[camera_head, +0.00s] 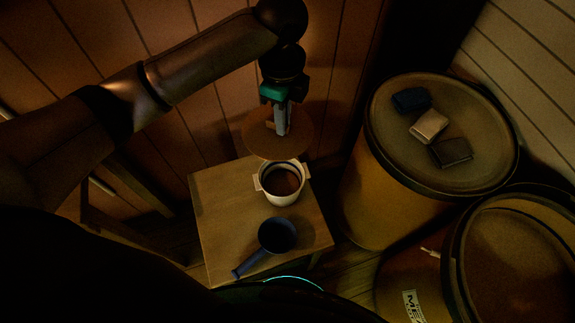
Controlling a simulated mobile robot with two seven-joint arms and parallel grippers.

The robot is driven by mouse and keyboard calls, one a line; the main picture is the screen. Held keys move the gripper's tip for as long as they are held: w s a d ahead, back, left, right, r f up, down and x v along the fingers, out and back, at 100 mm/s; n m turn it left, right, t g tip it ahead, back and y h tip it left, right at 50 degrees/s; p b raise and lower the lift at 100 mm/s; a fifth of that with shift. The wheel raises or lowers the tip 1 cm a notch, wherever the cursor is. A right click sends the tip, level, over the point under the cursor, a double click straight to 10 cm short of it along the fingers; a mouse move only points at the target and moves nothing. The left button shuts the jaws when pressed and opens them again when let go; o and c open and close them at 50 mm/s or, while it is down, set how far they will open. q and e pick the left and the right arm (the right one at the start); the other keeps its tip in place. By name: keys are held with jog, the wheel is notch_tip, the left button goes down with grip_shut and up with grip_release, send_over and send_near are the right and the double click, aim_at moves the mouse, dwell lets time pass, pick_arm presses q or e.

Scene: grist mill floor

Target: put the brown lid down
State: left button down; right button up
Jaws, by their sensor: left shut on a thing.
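The brown lid (257,137) is a flat round disc held in the air in the head view. My left gripper (282,130) points down and is shut on the lid near its middle. The lid hangs above the far edge of a small wooden table (215,215), just behind a white pot. The white pot (282,202) has two side handles and stands uncovered on the table, its dark inside showing. The lid's near edge comes close to the pot's far rim in the picture; I cannot tell the height between them. My right gripper is not in view.
A dark blue pan (277,236) with a handle sits at the table's near edge. A barrel (385,215) on the right carries a dark blue, a tan and a black item on top. Another barrel (400,275) stands nearer. The table's left part is clear. A plank wall rises behind.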

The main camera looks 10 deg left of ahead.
pick_arm(q)
jog(key=shift+d+f, duration=0.2)
notch_tip(320, 180, down, 20)
jog(key=b, duration=0.6)
jog(key=c, duration=1.4)
grip_release()
jog(key=o, duration=0.5)
jog(key=shift+r, duration=0.1)
jog(key=shift+c, duration=0.2)
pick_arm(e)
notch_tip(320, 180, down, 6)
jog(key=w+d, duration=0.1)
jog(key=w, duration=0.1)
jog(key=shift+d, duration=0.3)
pick_arm(q)
notch_tip(320, 180, up, 12)
jog(key=p, duration=0.3)
jog(key=shift+r+p, duration=0.25)
jog(key=shift+p, duration=0.1)
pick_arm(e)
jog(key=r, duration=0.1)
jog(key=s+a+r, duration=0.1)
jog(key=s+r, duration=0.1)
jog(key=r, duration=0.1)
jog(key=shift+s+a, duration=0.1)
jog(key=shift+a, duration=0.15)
